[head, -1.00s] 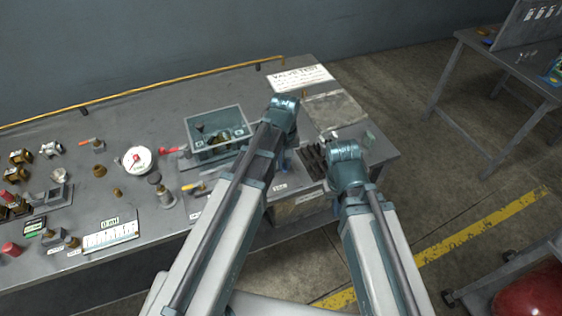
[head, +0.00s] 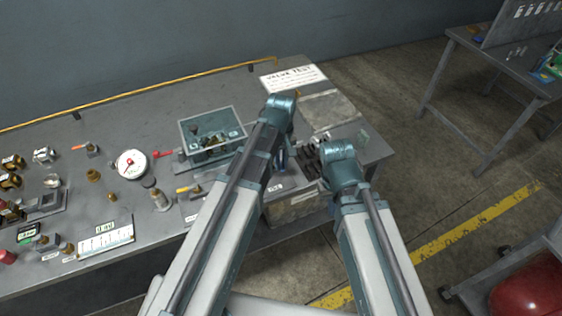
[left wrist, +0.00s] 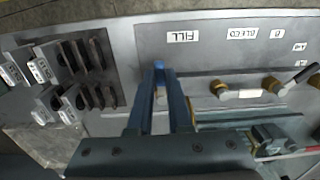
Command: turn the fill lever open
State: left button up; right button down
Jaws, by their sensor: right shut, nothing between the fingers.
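The fill lever (left wrist: 159,68), blue, shows between the fingertips of my left gripper (left wrist: 161,80) in the left wrist view, just below the upside-down FILL label (left wrist: 183,37). The two fingers stand apart on either side of it; whether they touch it I cannot tell. In the head view my left gripper (head: 283,157) points down at the front of the bench, partly behind my arm; the FILL label (head: 277,187) lies in front of it. My right gripper (head: 322,150) is mostly hidden by its own wrist, above the bench's right end, with nothing seen in it.
More brass valves with levers (left wrist: 222,90) sit right of the fill lever in the wrist view. Dark slotted blocks (left wrist: 75,60) are to its left. In the head view a grey bin (head: 236,120), a dial gauge (head: 131,164) and a VALVE TEST sheet (head: 293,78) lie on the bench.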

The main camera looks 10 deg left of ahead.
pick_arm(q)
jog(key=shift+o, duration=0.7)
notch_tip(320, 180, up, 14)
jog(key=p, duration=1.3)
jog(key=shift+p, duration=0.4)
jog(key=shift+f, duration=0.2)
